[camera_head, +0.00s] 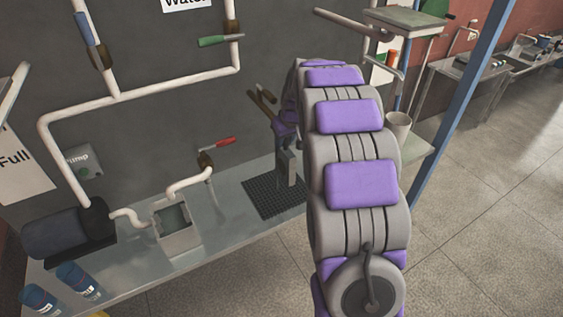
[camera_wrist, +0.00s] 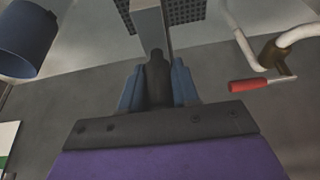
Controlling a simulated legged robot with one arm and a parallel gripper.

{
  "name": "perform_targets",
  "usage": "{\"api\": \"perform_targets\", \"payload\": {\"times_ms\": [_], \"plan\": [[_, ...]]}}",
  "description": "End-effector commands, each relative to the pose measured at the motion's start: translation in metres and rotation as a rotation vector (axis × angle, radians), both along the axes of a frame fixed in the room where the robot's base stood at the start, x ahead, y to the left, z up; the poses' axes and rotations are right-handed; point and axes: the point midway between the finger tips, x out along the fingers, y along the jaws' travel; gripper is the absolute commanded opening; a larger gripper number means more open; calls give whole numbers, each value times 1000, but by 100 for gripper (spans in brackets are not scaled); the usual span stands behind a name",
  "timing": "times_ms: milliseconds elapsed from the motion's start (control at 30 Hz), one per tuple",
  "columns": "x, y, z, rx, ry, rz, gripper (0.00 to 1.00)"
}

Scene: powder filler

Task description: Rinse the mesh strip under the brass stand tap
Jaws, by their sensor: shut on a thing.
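My gripper (camera_head: 284,146) is shut, partly hidden behind my purple-and-grey arm, above the back of the bench. A flat grey strip (camera_head: 288,167), which I take for the mesh strip, is at its fingers and hangs over a black perforated mat (camera_head: 262,203). In the wrist view, the strip (camera_wrist: 151,22) runs up from between the blue fingers (camera_wrist: 157,82); no mesh shows on it. A brass-brown fitting with levers (camera_head: 263,103), perhaps the stand tap, stands just behind the gripper. I see no water running.
A red-handled tap (camera_head: 217,143) and a small open metal box (camera_head: 177,238) are left of the mat. A dark pump (camera_head: 68,233) and blue cans (camera_head: 77,280) sit farther left. A blue post (camera_head: 462,100) stands at right.

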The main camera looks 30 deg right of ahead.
Motion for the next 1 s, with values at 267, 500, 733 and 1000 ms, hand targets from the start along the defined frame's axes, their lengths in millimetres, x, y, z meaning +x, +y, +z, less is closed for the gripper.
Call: {"api": "perform_targets", "payload": {"times_ms": [267, 500, 733, 1000], "plan": [[1, 3, 1, 0, 0, 0, 0], [3, 10, 1, 0, -1, 1, 0], [4, 12, 0, -1, -1, 0, 0], [2, 7, 1, 0, -1, -1, 0]]}}
